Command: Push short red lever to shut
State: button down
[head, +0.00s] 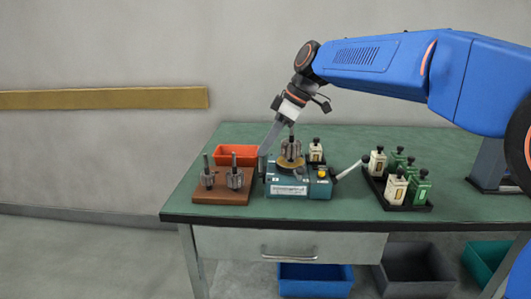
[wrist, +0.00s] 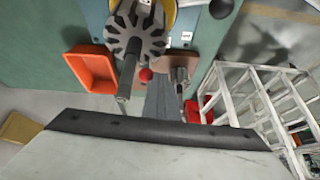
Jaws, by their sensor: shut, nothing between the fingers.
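The teal winding machine (head: 288,187) stands on the green bench with a slotted armature (head: 291,150) upright on it. The armature also shows large in the wrist view (wrist: 135,35). A small red ball knob (wrist: 146,75), which looks like the short red lever's end, shows just below the armature in the wrist view. I cannot make out this lever in the head view. My gripper (head: 263,151) is shut and empty, pointing down at the machine's left side. Its grey fingers show in the wrist view (wrist: 162,98), close beside the red knob; whether they touch it is unclear.
A brown block (head: 222,197) with two armatures stands left of the machine, an orange tray (head: 237,156) behind it. A pale-tipped lever (head: 350,169) sticks out on the right. A black tray (head: 405,205) holds several white and green units farther right.

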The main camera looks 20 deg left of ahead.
jog(key=shift+w+a+r+g, duration=0.1)
jog(key=shift+w+a+g, duration=0.05)
jog(key=shift+w+g, duration=0.4)
jog(key=shift+w+a+g, duration=0.1)
jog(key=shift+w+g, duration=0.25)
jog(key=shift+w, duration=0.3)
jog(key=shift+w+a+m, duration=0.15)
jog(key=shift+w+m, duration=0.15)
jog(key=shift+w, duration=0.15)
jog(key=shift+w+a+f, duration=0.15)
jog(key=shift+w+a, duration=0.05)
jog(key=shift+w, duration=0.65)
jog(key=shift+w+a+f, duration=0.15)
jog(key=shift+w, duration=0.65)
jog(key=shift+f, duration=0.1)
jog(key=v, duration=1.2)
jog(key=shift+a+r, duration=0.3)
jog(key=shift+r, duration=0.05)
